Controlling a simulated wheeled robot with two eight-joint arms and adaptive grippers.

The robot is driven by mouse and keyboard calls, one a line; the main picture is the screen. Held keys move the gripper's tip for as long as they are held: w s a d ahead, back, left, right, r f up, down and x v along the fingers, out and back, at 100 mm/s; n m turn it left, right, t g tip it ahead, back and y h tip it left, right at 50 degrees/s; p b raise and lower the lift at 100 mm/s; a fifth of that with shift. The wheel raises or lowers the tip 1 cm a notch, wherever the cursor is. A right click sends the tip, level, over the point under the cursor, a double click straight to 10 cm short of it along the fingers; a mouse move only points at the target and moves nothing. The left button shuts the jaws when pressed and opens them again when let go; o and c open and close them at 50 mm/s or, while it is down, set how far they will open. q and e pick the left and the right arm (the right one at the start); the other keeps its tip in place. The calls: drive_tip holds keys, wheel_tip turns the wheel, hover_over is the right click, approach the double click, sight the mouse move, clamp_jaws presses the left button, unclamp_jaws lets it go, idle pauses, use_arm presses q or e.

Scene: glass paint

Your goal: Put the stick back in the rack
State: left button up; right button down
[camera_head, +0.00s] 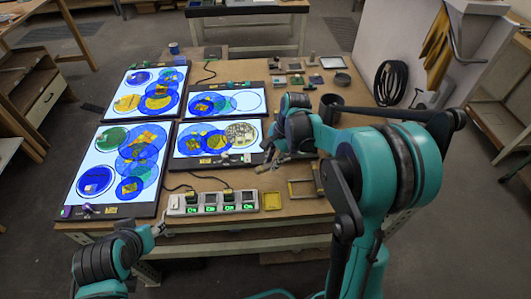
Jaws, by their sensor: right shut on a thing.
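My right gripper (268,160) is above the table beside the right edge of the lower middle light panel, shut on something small. The arm and the low resolution keep me from making out the held stick clearly. My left gripper (158,230) is low at the table's front edge, left of the white strip; its fingers are too small to tell open or shut. I cannot tell for certain which object is the rack; a small brownish open frame (303,181) stands on the table right of the strip, partly near my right arm.
Several lit panels with coloured discs cover the table's left and middle, including a lower left panel (97,200). A white strip (212,203) with green "On" displays lies at the front. A dark cup (330,106) stands behind my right arm.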

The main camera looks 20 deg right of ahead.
drive_tip(key=s+d+n+h+p, duration=0.3)
drive_tip(key=s+d+n, duration=0.4)
drive_tip(key=n, duration=0.6)
drive_tip(key=shift+g, duration=0.3)
drive_tip(key=shift+w+d+f+b, duration=0.2)
drive_tip(key=shift+f+b, duration=0.3)
drive_tip(key=shift+f, duration=0.35)
drive_tip(key=shift+w+d+f+b, duration=0.15)
drive_tip(key=shift+w+f+b, duration=0.1)
drive_tip(key=shift+f+b, duration=0.45)
drive_tip(key=shift+w+d+f+b, duration=0.2)
drive_tip(key=shift+f+b, duration=0.15)
drive_tip(key=shift+f, duration=0.6)
drive_tip(key=shift+f+b, duration=0.5)
drive_tip(key=shift+b, duration=0.2)
drive_tip(key=c, duration=1.3)
unclamp_jaws()
drive_tip(key=shift+c, duration=0.2)
